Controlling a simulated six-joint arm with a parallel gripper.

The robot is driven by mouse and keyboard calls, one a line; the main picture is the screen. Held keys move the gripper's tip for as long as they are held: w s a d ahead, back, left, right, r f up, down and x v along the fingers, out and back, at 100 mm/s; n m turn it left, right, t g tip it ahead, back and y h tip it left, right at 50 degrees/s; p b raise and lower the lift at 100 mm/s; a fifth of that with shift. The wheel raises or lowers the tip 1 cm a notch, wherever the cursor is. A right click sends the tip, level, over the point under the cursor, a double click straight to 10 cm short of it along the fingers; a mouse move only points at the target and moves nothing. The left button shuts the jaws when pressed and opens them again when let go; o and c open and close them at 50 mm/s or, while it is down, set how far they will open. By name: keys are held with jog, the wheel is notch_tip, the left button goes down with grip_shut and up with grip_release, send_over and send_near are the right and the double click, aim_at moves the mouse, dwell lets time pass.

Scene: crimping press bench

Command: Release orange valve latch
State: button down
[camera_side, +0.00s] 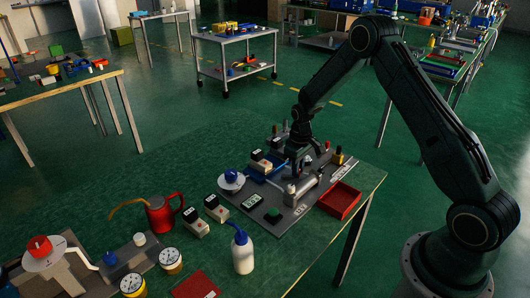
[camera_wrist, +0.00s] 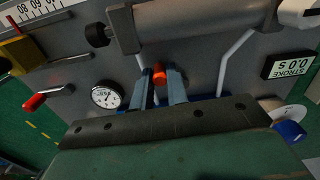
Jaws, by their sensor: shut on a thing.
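The orange valve latch (camera_wrist: 159,75) is a small orange knob in the middle of the wrist view, beside the grey cylinder (camera_wrist: 195,20). My gripper (camera_wrist: 158,88) has its two blue-grey fingers on either side of the latch, shut on it. In the side view my gripper (camera_side: 297,170) points down over the grey press plate (camera_side: 270,205), behind the cylinder. The latch cannot be made out there. The lower part of the latch is hidden by the fingers in the wrist view.
A stroke display (camera_wrist: 290,65) is at the right. In the side view a red tray (camera_side: 339,201), a white bottle (camera_side: 242,250) and a red can (camera_side: 163,213) stand around the plate.

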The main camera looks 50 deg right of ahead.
jog(key=c, duration=1.4)
grip_release()
jog(key=shift+r, duration=0.1)
jog(key=shift+r, duration=6.85)
